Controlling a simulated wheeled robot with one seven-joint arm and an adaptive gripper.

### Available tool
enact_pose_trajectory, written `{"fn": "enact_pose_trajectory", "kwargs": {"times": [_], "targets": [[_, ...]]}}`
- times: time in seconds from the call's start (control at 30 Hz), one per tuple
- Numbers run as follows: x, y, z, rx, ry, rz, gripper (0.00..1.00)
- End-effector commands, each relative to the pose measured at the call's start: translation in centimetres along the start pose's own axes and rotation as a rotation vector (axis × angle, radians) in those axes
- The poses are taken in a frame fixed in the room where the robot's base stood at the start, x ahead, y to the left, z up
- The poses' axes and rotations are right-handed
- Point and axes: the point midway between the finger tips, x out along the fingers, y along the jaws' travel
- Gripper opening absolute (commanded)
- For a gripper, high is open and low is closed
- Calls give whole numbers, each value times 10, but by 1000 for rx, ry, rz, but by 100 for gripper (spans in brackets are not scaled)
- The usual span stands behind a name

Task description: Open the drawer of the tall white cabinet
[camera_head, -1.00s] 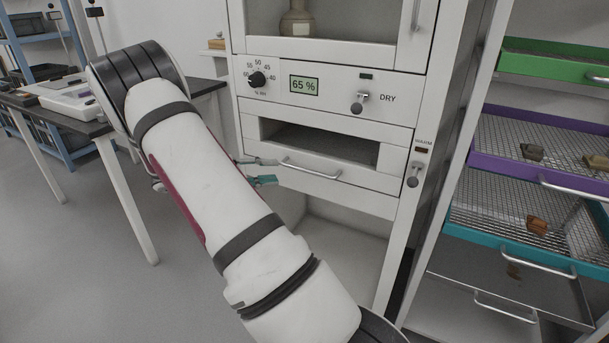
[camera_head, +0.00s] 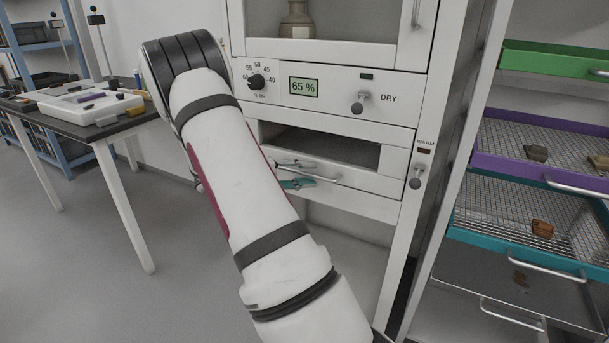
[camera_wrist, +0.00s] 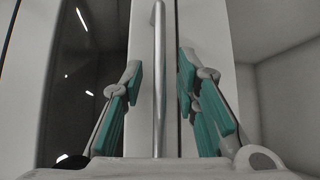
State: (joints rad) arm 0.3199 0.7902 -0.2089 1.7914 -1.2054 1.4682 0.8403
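The tall white cabinet (camera_head: 330,88) stands in front of me. Its drawer (camera_head: 362,188) is below the control panel and looks shut, with a dark window (camera_head: 330,147) in its front. A bar handle (camera_head: 325,178) runs across the drawer front; it also shows upright in the wrist view (camera_wrist: 159,70). My gripper (camera_head: 296,174) is at the left part of the handle. In the wrist view my gripper (camera_wrist: 158,92) is open, with one teal-padded finger on each side of the bar and gaps between. My arm hides the drawer's left edge.
A humidity dial (camera_head: 257,82) and a DRY switch (camera_head: 358,105) sit above the drawer, and a WARM switch (camera_head: 416,182) to its right. A rack with a purple tray (camera_head: 520,165) and others stands at the right. A table (camera_head: 120,130) is at the left.

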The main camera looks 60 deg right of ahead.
Motion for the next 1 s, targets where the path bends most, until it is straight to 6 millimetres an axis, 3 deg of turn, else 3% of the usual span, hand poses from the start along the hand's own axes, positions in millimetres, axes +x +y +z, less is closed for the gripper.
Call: {"fn": "enact_pose_trajectory", "kwargs": {"times": [0.03,0.1,0.57,0.77,1.0], "targets": [[0,0,0,0,0,0,15],[0,0,0,0,0,0,0],[-11,-2,9,-3,3,2,0],[-42,-10,39,-5,7,3,0],[-97,-24,94,-5,9,3,0]]}}
